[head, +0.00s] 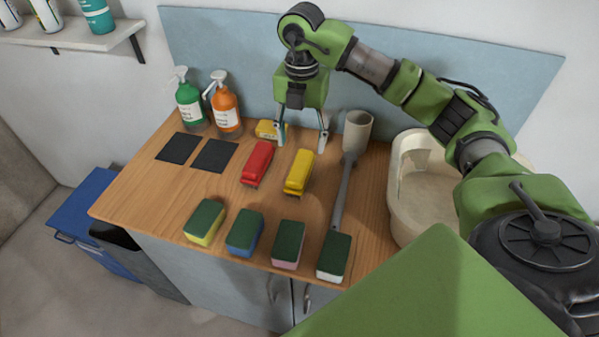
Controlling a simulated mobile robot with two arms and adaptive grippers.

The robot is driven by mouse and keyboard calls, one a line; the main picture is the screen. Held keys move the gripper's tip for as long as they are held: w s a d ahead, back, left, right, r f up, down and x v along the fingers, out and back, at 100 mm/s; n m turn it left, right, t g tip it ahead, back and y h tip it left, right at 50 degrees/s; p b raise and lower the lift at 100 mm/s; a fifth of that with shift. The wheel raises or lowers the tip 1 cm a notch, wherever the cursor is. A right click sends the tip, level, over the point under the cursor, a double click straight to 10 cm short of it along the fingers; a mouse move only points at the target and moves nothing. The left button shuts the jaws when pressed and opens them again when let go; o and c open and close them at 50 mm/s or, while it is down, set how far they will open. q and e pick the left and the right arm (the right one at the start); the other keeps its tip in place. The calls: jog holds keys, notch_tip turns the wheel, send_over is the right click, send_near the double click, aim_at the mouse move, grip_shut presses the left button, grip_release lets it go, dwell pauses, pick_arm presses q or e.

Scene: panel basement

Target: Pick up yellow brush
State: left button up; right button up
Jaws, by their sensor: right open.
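The yellow brush (299,173) lies on the wooden counter (140,200), to the right of a red brush (257,163). My right gripper (302,140) points down over the counter, just behind the yellow brush in the head view. Its two fingers are spread apart with nothing between them. The gripper looks apart from the brush; its exact height above the counter is hard to tell. A small yellow item (267,129) sits by the left finger and is partly hidden by it. My left gripper is out of view.
Several sponges (245,232) line the front edge. A long-handled grey tool (342,190) lies right of the yellow brush, before a beige basin (404,200). Green (190,103) and orange (226,108) pump bottles stand back left, near two black squares (215,156).

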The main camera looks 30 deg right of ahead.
aim_at(300, 165)
notch_tip(300, 165, down, 5)
jog(key=shift+w+r+p, duration=0.1)
jog(key=shift+p, duration=0.35)
notch_tip(300, 165, down, 5)
jog(key=shift+w+r+p, duration=0.1)
jog(key=shift+w+p, duration=0.05)
jog(key=shift+p, duration=1.1)
jog(key=shift+f, duration=0.35)
jog(key=c, duration=1.3)
